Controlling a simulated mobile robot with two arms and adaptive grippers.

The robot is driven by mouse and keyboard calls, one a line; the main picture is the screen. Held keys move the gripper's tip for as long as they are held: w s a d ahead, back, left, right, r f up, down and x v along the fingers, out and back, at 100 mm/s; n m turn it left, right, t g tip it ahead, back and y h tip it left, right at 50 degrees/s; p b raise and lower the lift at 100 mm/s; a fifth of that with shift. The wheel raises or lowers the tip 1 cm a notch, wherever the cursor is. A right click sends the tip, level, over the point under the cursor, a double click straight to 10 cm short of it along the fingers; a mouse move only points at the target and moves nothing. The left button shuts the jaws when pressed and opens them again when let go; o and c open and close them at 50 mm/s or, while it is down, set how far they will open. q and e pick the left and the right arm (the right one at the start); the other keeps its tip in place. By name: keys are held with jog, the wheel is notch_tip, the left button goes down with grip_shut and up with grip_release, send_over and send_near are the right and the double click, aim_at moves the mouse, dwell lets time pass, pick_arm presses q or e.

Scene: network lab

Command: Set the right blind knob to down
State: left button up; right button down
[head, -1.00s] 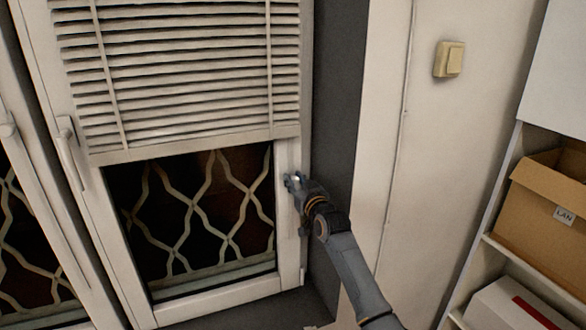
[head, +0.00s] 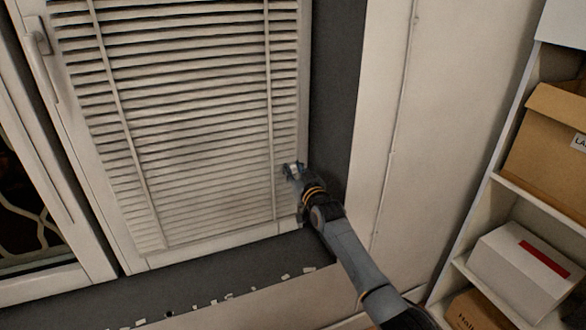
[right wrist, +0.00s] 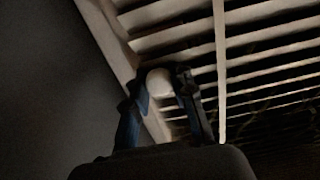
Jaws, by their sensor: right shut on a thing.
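The right blind (head: 190,120) has its slats spread over almost the whole window pane, with the bottom near the frame's lower edge. My right gripper (head: 293,172) is at the right side of the window frame, low down. In the right wrist view, its two fingers (right wrist: 163,88) are shut on a round white knob (right wrist: 159,82) beside the slats. The knob is mostly hidden by the fingers in the head view. My left gripper is in no view.
A grey sill (head: 230,270) with small pale scraps runs below the window. At right, a shelf (head: 480,215) holds a cardboard box (head: 545,145) and a white box with a red stripe (head: 525,262). A window handle (head: 40,45) is at the upper left.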

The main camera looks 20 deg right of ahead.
jog(key=shift+f, duration=0.35)
jog(key=c, duration=1.3)
grip_release()
jog(key=shift+c, duration=0.2)
jog(key=shift+o, duration=1.2)
jog(key=shift+r, duration=0.1)
jog(key=shift+s, duration=0.1)
jog(key=s, duration=1.1)
jog(key=shift+s+d, duration=0.2)
jog(key=shift+s, duration=0.2)
